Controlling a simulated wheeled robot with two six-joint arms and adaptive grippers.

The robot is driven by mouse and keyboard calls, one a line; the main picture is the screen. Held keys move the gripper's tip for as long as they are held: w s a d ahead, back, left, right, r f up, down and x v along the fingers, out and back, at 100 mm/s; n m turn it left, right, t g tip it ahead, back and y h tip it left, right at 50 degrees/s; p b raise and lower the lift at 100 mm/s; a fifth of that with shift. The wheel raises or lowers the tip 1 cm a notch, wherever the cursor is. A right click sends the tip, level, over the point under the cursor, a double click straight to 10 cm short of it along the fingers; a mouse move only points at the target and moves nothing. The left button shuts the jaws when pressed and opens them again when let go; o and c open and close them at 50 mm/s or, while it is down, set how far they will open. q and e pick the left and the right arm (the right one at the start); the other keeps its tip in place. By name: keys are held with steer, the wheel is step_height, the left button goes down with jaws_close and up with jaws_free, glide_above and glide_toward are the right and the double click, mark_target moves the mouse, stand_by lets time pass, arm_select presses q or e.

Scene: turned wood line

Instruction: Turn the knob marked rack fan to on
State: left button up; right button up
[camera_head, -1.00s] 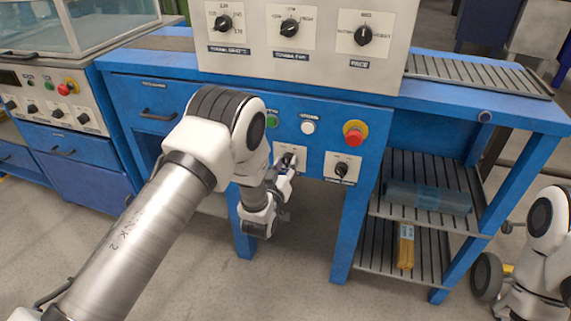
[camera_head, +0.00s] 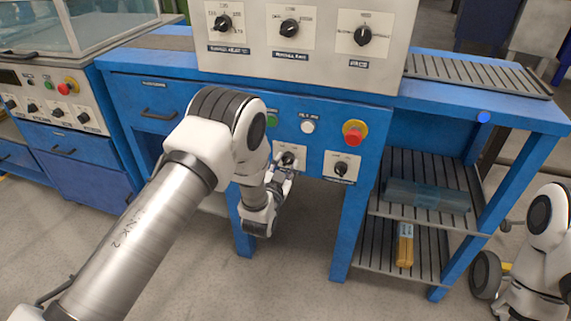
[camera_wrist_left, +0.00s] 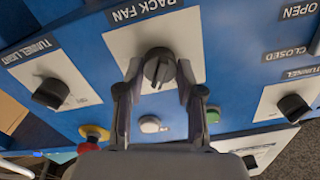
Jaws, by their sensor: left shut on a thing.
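The black knob marked RACK FAN (camera_wrist_left: 158,66) sits on a white plate on the blue panel in the left wrist view. A light pointer line runs down its face. In the head view this knob (camera_head: 288,158) is partly hidden by my left gripper (camera_head: 283,172). In the left wrist view the fingers of my left gripper (camera_wrist_left: 158,92) are closed on the knob's two sides. The plate's on and off marks are not readable. My right gripper is out of view; only part of my right arm shows at the right edge.
Close by are a TUNNEL LIGHT knob (camera_wrist_left: 50,93), a red stop button (camera_head: 355,132), a white button (camera_head: 307,127) and a green button (camera_wrist_left: 212,114). The upper panel (camera_head: 320,60) carries more knobs.

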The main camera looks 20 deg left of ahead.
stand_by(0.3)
arm_select(q)
steer(key=o, duration=1.1)
steer(key=shift+o, duration=0.2)
steer(key=s, duration=1.2)
steer(key=shift+d, duration=0.2)
